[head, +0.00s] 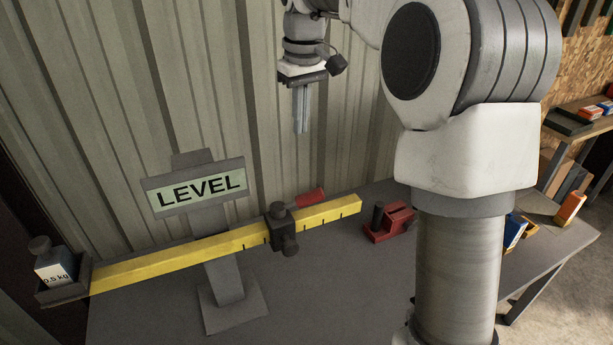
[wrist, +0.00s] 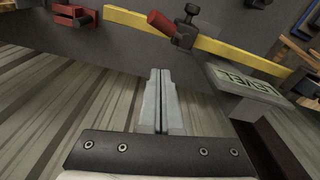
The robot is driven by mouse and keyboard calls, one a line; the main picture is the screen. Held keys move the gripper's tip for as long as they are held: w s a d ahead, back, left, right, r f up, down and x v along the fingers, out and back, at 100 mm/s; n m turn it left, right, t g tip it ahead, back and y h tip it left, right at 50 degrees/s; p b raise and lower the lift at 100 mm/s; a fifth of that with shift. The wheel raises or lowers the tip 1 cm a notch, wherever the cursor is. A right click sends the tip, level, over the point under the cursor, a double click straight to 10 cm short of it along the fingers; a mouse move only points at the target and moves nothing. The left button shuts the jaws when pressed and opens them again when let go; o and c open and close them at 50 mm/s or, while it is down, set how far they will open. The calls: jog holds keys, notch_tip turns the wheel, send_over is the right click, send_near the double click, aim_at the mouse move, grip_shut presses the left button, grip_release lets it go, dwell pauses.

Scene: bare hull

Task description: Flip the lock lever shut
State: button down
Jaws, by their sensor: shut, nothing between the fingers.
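The lock lever (head: 310,198) has a red grip and sticks out to the right from the top of a dark sliding clamp (head: 284,232). It lies nearly along the yellow beam (head: 180,258), close above it. The wrist view shows the lever (wrist: 160,23), the clamp (wrist: 184,37) and the beam (wrist: 225,49) at the top. My gripper (head: 301,131) points down, shut and empty, above the lever and apart from it. Its closed fingers (wrist: 159,73) show in the middle of the wrist view.
A 0.5 kg weight (head: 55,268) sits in a pan (head: 62,292) at the beam's left end. A LEVEL sign (head: 199,189) stands behind the beam. A red vise-like block (head: 390,224) stands right of the beam on the grey bench (head: 350,285). A corrugated wall (head: 120,90) rises behind.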

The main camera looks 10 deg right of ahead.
send_over(303, 199)
jog(key=w, duration=0.4)
notch_tip(303, 199, down, 10)
jog(key=shift+s+d+f, duration=0.3)
jog(key=shift+s+f, duration=0.2)
jog(key=shift+f, duration=0.25)
jog(key=shift+s+d+f, duration=0.3)
jog(key=shift+s+f, duration=0.15)
jog(key=shift+f, duration=0.3)
